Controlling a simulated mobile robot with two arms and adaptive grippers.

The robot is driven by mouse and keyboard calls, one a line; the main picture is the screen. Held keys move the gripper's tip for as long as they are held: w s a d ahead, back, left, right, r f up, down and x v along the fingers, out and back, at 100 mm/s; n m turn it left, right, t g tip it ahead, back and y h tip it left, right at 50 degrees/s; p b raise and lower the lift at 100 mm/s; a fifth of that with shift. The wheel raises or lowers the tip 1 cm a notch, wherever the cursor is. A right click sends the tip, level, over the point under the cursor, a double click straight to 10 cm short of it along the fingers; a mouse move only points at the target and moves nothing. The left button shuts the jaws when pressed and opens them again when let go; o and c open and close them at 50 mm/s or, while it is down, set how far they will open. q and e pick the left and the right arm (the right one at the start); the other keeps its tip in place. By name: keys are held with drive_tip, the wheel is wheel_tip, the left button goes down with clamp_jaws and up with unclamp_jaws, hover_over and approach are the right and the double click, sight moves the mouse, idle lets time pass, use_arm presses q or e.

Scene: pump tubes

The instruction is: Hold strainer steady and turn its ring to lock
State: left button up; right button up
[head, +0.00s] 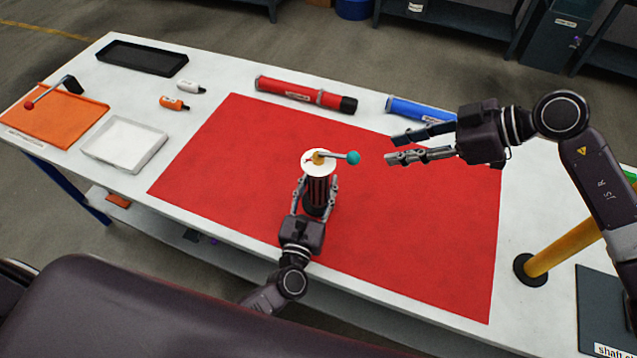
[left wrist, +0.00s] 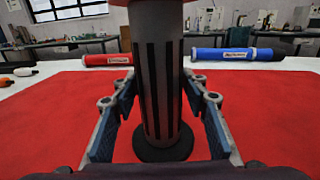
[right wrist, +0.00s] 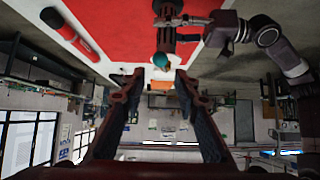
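The strainer (head: 317,196) stands upright on the red mat, a dark striped cylinder. Its ring (head: 319,163) is a white disc on top with a brass centre and a handle ending in a teal knob (head: 353,158), pointing right. My left gripper (head: 316,190) has its fingers on both sides of the strainer body, seemingly touching; the strainer fills the space between them in the left wrist view (left wrist: 158,95). My right gripper (head: 392,147) is open and empty, to the right of the knob and apart from it. The knob shows beyond its fingertips in the right wrist view (right wrist: 161,61).
A red tube (head: 300,94) and a blue tube (head: 418,110) lie along the far side. A yellow post (head: 565,248) stands at right. The mat's right part is clear.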

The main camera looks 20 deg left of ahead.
use_arm(q)
clamp_jaws()
use_arm(e)
drive_tip(key=c, duration=0.3)
drive_tip(key=shift+s+a, duration=0.3)
drive_tip(key=shift+c, duration=1.4)
drive_tip(key=s+a+y, duration=0.1)
drive_tip(key=s+a+r+m+g+y, duration=0.1)
drive_tip(key=s+y, duration=0.1)
drive_tip(key=shift+s+a+r+m, duration=0.2)
drive_tip(key=shift+a+r+m, duration=0.05)
drive_tip(key=shift+a+m, duration=0.15)
clamp_jaws()
drive_tip(key=w+d+f+m+t, duration=0.2)
drive_tip(key=d+f+m+t, duration=0.1)
drive_tip(key=m, duration=0.9)
drive_tip(key=w+d+f+m+t, duration=0.2)
drive_tip(key=f+m+t, duration=0.4)
drive_tip(key=m, duration=0.6)
drive_tip(key=shift+d+f+t, duration=0.3)
drive_tip(key=shift+d+t, duration=0.3)
drive_tip(key=shift+d, duration=0.05)
